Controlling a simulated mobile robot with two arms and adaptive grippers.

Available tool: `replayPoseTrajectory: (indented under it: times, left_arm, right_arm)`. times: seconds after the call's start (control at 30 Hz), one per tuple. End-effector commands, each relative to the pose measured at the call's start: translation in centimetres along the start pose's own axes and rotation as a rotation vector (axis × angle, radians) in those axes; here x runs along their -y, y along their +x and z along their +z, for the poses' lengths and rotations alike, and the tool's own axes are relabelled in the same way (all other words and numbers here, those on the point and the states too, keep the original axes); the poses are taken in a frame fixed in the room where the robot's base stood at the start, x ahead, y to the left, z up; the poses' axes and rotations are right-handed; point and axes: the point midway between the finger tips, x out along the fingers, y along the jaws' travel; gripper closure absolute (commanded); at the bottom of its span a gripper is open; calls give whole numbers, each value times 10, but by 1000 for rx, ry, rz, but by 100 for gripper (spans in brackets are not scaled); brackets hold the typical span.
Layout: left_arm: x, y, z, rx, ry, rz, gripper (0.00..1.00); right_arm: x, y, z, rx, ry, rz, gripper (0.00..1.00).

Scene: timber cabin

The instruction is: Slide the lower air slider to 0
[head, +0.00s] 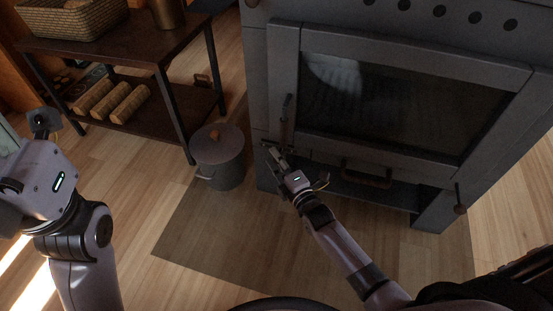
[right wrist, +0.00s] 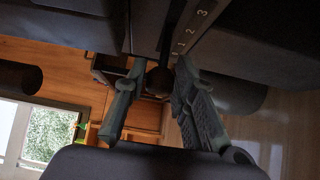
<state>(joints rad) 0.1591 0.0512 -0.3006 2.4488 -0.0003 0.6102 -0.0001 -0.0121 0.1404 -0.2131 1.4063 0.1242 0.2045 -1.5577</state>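The stove (head: 285,60) has a dark glass door. In the right wrist view, a strip of the stove carries a scale (right wrist: 191,33) with the marks 1, 2 and 3. A dark round knob (right wrist: 158,81) shows near the low end of the scale, between the fingers of my right gripper (right wrist: 155,95). The fingers are apart, with gaps beside the knob. In the head view my right gripper (head: 271,150) is at the stove's lower left front. My left gripper (head: 42,122) is far left, away from the stove, its fingers unclear.
A lidded grey bucket (head: 219,160) stands left of my right gripper. A shelf table (head: 105,45) with a basket (head: 70,18) and logs (head: 112,100) is at the left. A drawer handle (head: 367,178) and a lever knob (head: 460,209) project from the lower stove. The floor in front is clear.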

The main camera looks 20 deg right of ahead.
Motion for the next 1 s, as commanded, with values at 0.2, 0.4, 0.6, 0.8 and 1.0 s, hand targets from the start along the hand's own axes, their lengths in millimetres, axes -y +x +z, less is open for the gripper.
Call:
replayPoseTrajectory:
  times: [0.2, 0.4, 0.6, 0.8, 1.0]
  left_arm:
    - [0, 0, 0, 0, 0, 0, 60]
    - [0, 0, 0, 0, -1, 0, 60]
    - [0, 0, 0, 0, 0, -1, 60]
    - [0, 0, 0, 1, 0, -1, 60]
    - [0, 2, 0, 1, 0, -2, 60]
  right_arm:
    - [0, 0, 0, 0, 0, 0, 92]
    - [0, 0, 0, 0, 0, -1, 100]
    - [0, 0, 0, 0, 0, -1, 100]
    - [0, 0, 0, 0, 0, -1, 100]
    - [-1, 20, -19, 1, 5, 0, 100]
